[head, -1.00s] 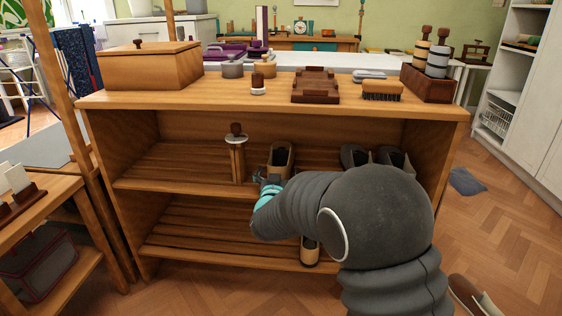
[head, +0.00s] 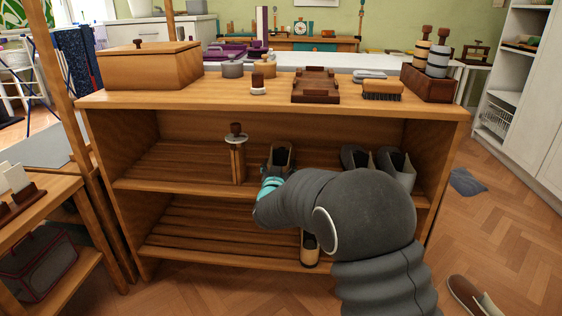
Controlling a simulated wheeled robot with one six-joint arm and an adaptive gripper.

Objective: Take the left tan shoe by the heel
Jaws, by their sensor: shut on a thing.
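A tan shoe (head: 281,157) stands on the upper slatted shelf of the wooden rack, its dark opening facing me. My gripper (head: 271,177) is at the near, heel end of this shoe, at its left side. It is shut on the shoe; my arm hides most of the fingers and the lower part of the heel. Another tan shoe (head: 310,252) stands on the lower shelf, partly hidden by my arm.
A wooden post with a round knob (head: 236,150) stands close to the left of the shoe. Grey shoes (head: 397,165) are to the right on the same shelf. The rack's top board (head: 210,95) lies above. A loose shoe (head: 470,297) is on the floor at right.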

